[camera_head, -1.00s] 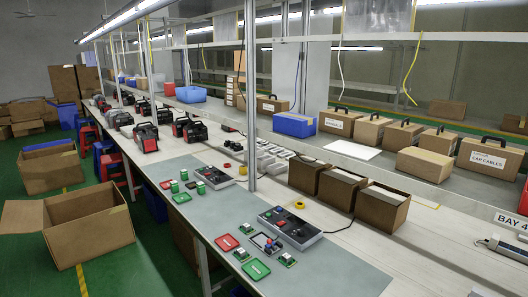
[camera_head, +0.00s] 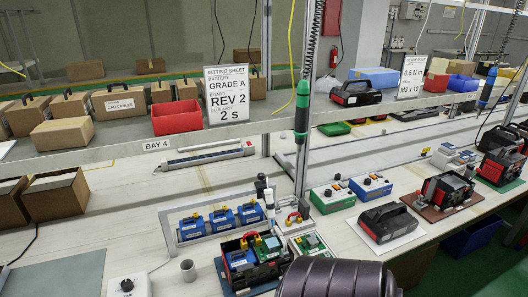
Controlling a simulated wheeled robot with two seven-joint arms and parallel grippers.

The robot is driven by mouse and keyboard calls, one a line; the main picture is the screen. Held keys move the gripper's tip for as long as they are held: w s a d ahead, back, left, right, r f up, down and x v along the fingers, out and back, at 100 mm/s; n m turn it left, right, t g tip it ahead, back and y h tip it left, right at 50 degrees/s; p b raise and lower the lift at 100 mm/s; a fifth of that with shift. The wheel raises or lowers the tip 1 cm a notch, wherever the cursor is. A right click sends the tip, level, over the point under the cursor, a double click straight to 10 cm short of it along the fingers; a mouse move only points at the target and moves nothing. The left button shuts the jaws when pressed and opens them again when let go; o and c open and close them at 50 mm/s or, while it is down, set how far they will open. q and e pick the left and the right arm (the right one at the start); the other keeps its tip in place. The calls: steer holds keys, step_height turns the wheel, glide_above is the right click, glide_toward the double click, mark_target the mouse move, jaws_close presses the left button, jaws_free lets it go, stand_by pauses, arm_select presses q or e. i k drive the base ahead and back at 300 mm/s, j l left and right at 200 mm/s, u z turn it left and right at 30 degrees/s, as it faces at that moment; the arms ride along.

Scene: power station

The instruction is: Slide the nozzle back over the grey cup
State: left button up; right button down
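A small grey cup (camera_head: 188,270) stands upright on the white bench at the lower left, between a white box with a black dial (camera_head: 127,285) and an open black unit with blue and green parts (camera_head: 255,262). I cannot make out a nozzle for certain. Neither of my grippers shows in this view. A dark rounded shape at the bottom centre hides part of the bench front.
A tray with blue blocks (camera_head: 221,219) stands behind the cup. A green-and-black driver (camera_head: 302,108) hangs by a post. Green (camera_head: 332,197) and blue (camera_head: 370,187) boxes and a black battery unit (camera_head: 388,221) stand to the right.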

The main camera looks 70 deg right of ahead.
mark_target(263, 192)
steer(key=z, duration=1.65)
